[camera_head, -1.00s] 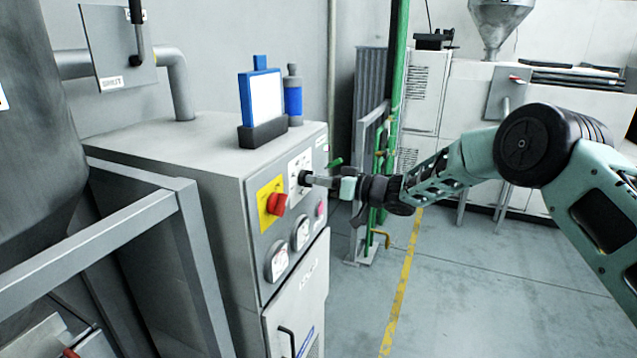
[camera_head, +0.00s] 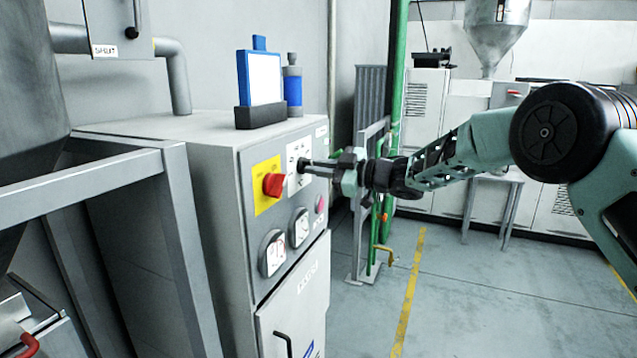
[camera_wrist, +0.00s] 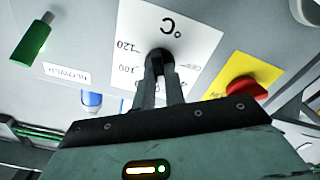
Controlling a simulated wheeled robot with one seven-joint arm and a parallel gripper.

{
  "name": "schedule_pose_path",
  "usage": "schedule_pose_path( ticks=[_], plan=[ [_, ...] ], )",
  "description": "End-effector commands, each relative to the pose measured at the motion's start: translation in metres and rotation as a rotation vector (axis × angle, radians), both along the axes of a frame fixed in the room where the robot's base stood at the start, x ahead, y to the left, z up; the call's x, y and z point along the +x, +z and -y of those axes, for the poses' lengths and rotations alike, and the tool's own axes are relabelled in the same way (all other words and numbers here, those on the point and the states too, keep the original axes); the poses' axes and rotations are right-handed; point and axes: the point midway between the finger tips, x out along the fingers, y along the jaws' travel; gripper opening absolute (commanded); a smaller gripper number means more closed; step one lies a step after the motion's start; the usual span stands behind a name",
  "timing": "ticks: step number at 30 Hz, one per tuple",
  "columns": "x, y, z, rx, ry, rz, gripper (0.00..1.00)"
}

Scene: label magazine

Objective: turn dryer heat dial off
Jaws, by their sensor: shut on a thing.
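The dryer (camera_head: 215,160) is a grey cabinet with a control panel on its front. Its black heat dial (camera_head: 300,165) sits on a white scale plate; the wrist view shows the dial (camera_wrist: 158,62) on the plate (camera_wrist: 190,35) with °C and the marks 120 and 100, upside down. My gripper (camera_head: 306,166) is shut on the dial, its fingertips (camera_wrist: 159,72) on either side of it. The fingers hide part of the dial and the lower scale, so I cannot tell the dial's setting.
A red rotary switch (camera_head: 274,185) on a yellow plate sits left of the dial. A green lever (camera_wrist: 32,38) shows in the wrist view. A blue-framed board (camera_head: 262,85) and a blue bottle (camera_head: 292,88) stand on top.

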Motion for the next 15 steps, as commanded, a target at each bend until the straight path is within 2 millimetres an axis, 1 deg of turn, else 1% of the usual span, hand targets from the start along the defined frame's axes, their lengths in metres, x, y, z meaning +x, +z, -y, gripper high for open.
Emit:
schedule_pose_path(
  ticks=[1, 15],
  plan=[
    [0.0001, -0.0072, 0.0006, -0.018, -0.001, 0.044, 0.00],
    [-0.0003, -0.0083, 0.0005, -0.171, -0.001, 0.462, 0.00]
  ],
)
